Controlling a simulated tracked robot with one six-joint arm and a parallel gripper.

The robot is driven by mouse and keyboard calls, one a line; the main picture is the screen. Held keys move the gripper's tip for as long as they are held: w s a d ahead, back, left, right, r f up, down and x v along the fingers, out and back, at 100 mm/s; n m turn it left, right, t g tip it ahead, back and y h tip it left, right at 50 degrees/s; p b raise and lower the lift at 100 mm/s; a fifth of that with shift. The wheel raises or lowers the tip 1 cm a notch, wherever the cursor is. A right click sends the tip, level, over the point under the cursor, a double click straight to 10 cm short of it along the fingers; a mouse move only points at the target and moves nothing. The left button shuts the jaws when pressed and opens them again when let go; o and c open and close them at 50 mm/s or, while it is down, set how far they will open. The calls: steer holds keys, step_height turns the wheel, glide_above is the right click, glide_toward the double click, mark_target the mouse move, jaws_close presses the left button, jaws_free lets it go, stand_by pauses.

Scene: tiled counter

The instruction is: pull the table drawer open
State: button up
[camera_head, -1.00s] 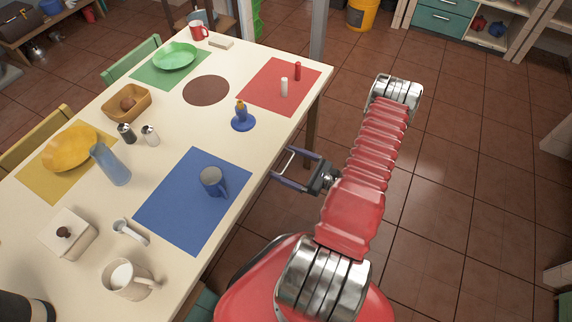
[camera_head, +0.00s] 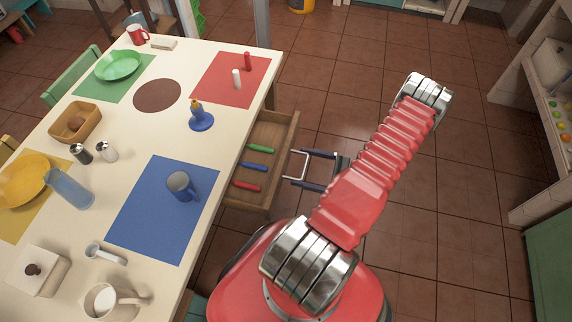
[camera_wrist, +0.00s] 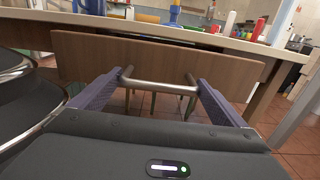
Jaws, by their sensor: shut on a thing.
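The wooden table drawer (camera_head: 262,197) stands pulled out from the right side of the white table (camera_head: 146,135). Green, blue and red-handled items (camera_head: 254,166) lie in it. My gripper (camera_head: 302,166) is at the drawer's front, shut on its metal bar handle. In the wrist view, the brown drawer front (camera_wrist: 90,60) spans the picture below the tabletop edge. The silver handle (camera_wrist: 158,86) runs between the two purple fingers of my gripper (camera_wrist: 158,90).
On the tabletop are a blue mat (camera_head: 150,225) with a grey-blue mug (camera_head: 180,185), a blue candle holder (camera_head: 200,121), a red mat and several dishes. Open tiled floor (camera_head: 480,200) lies to the right of my arm.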

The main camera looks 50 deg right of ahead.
steer(key=shift+a+v, duration=0.15)
steer(key=shift+v, duration=1.15)
steer(key=shift+a+v, duration=0.1)
steer(key=shift+v, duration=1.15)
steer(key=shift+s, duration=0.15)
steer(key=o, duration=1.2)
steer(key=shift+c, duration=0.2)
steer(key=shift+s+d, duration=0.1)
steer(key=shift+d, duration=0.05)
steer(key=v, duration=1.3)
steer(key=shift+s, duration=0.25)
steer(key=shift+s+d, duration=0.1)
steer(key=shift+d, duration=0.05)
